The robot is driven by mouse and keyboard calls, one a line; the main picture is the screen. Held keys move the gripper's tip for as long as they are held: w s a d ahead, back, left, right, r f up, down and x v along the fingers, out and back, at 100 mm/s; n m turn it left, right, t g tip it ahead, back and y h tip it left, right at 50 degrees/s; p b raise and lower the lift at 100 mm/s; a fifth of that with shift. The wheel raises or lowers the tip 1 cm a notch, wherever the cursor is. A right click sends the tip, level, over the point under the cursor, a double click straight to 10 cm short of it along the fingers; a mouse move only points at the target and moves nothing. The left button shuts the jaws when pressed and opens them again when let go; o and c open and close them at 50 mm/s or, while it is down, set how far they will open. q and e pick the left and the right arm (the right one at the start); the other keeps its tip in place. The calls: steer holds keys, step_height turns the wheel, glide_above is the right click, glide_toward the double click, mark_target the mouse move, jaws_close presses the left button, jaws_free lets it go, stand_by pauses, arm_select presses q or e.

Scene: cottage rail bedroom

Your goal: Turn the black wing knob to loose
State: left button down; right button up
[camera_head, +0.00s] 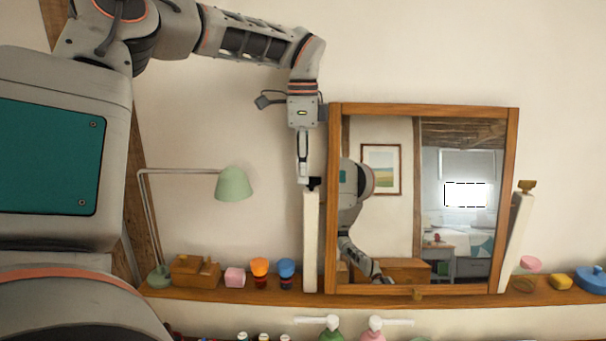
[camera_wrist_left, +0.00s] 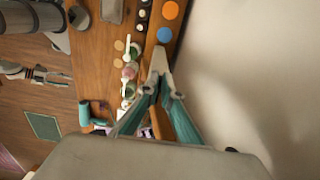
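The black wing knob (camera_head: 315,184) sits at the top of the white post (camera_head: 310,240) left of the wood-framed mirror (camera_head: 333,205). My left gripper (camera_head: 303,181) points down from above, its fingertips beside the knob in the head view. In the left wrist view my left gripper (camera_wrist_left: 161,88) has its fingers close together at the tips, over the pale post top (camera_wrist_left: 158,62). The knob cannot be made out there, so whether the fingers hold it is unclear. A brass-coloured knob (camera_head: 526,186) tops the right post (camera_head: 517,232). My right gripper is not directly in view.
Bottles stand below. The wall above the mirror is clear.

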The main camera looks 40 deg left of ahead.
arm_select(q)
steer(key=c, duration=2.2)
jaws_free()
steer(key=shift+c, duration=0.2)
steer(key=shift+r, duration=0.15)
step_height(320, 180, up, 12)
